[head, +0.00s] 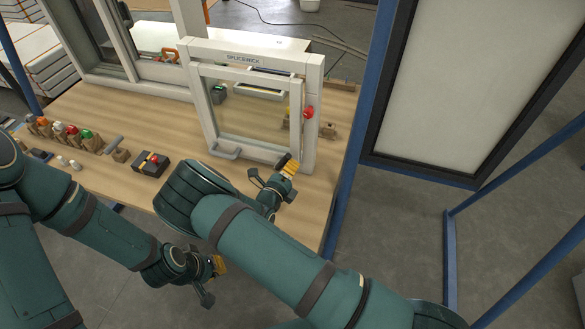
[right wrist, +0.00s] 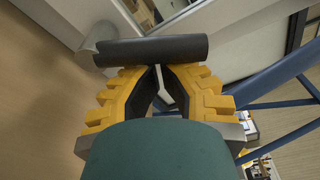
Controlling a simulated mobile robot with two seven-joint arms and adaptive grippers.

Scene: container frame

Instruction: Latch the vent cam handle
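A white window frame (head: 312,140) holds a hinged glazed vent sash (head: 296,130) in the head view. A dark bar-shaped handle (right wrist: 150,50) lies across the right wrist view, just beyond my right fingertips, with a grey rounded piece (right wrist: 88,58) at its left end. I take it for the cam handle; it also shows, small, in the head view (head: 282,160) at the frame's lower right. My right gripper (right wrist: 158,70) has its yellow fingertips together, at or against the bar, not around it; contact is unclear. My left gripper (head: 219,265) hangs low in front of the bench, its finger opening unclear.
A black box with a red button (head: 152,164) and several small bins stand at the bench's left. A blue post (head: 352,165) rises right of the frame.

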